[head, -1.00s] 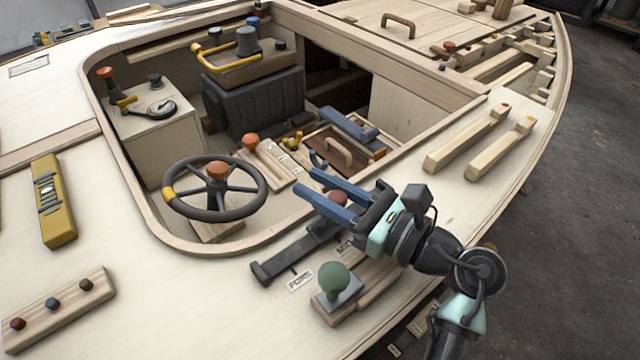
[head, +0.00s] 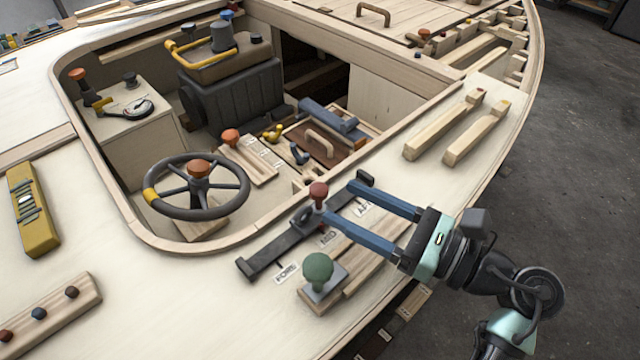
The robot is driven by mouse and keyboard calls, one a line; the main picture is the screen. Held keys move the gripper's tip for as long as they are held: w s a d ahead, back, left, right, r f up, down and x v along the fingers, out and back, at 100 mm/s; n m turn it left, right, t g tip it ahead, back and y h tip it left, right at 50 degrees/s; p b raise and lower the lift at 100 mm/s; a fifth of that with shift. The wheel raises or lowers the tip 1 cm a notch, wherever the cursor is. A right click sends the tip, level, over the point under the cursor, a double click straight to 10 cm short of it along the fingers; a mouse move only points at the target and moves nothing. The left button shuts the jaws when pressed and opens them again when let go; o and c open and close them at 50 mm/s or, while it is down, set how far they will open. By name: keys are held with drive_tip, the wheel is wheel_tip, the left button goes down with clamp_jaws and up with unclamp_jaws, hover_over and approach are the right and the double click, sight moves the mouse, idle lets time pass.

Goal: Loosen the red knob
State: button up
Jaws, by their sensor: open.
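The red knob (head: 318,191) stands upright on a dark slider on a black rail (head: 268,252). The rail lies on the pale deck beside the cockpit opening, with labels reading roughly FORE, MID and AFT along it. The knob sits between MID and AFT. My gripper (head: 340,203) comes in from the right with its two blue fingers spread apart. The fingertips are just right of the knob, one toward the far side and one toward the near side. Nothing is between the fingers except deck and rail behind. Whether a fingertip touches the slider I cannot tell.
A green knob (head: 318,268) on a grey plate stands close to the near finger. A steering wheel (head: 197,186) and an orange-topped lever (head: 230,138) are in the cockpit to the left. Two wooden rails (head: 476,132) lie on the deck at the right.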

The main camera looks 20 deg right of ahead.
drive_tip(key=v, duration=0.4)
idle(0.5)
